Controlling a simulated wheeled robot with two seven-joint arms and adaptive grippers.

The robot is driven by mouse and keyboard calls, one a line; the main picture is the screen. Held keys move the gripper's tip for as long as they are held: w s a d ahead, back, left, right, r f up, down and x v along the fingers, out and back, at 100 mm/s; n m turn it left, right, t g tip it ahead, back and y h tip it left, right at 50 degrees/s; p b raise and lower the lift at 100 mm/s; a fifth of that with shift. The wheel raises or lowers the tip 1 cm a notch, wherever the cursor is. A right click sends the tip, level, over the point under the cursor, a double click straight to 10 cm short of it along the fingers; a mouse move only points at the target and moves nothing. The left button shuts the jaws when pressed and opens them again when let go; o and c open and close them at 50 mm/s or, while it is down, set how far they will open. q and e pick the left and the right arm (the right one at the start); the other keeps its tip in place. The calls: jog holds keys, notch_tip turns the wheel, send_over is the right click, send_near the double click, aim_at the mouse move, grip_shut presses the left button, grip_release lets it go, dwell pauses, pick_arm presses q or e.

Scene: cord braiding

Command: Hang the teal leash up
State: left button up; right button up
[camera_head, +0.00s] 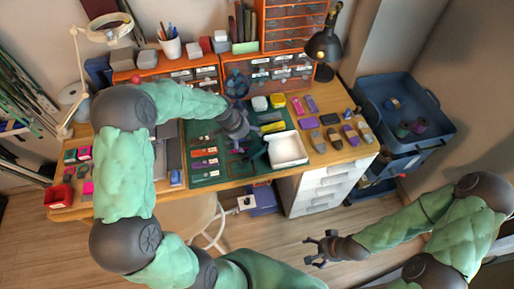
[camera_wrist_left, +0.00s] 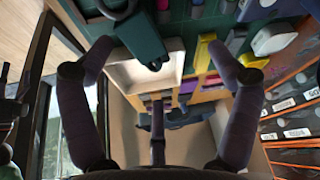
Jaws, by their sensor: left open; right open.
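A dark teal piece (camera_head: 258,153), which looks like the leash, lies on the green mat (camera_head: 205,138) against the left side of the white tray (camera_head: 287,149). It also shows as a dark teal strap (camera_wrist_left: 140,38) in the left wrist view, partly over the tray edge. My left gripper (camera_head: 243,141) is open above the mat, just left of the leash and apart from it as far as I can tell. In the left wrist view its spread fingers (camera_wrist_left: 157,90) hold nothing. No hook for the leash is clearly recognisable.
A black desk lamp (camera_head: 325,45) and orange drawer units (camera_head: 282,72) stand along the back. A dark blue stand (camera_head: 236,83) is behind my left gripper. A blue bin (camera_head: 405,108) stands to the right.

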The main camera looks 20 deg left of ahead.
aim_at(262, 147)
pick_arm(q)
jog(key=d, duration=0.2)
jog(key=r+h, duration=0.1)
jog(key=shift+w+d+g, duration=0.4)
jog(key=b+x, duration=0.1)
jog(key=x, duration=0.4)
jog(key=shift+d+f+b, duration=0.1)
jog(key=shift+f+b, duration=0.1)
jog(key=shift+b, duration=0.15)
jog(key=shift+b+x, duration=1.05)
jog(key=shift+x, duration=1.55)
jog(key=shift+s+d+r, duration=0.1)
jog(key=c, duration=1.5)
jog(key=shift+o, duration=0.2)
jog(key=shift+r, duration=0.1)
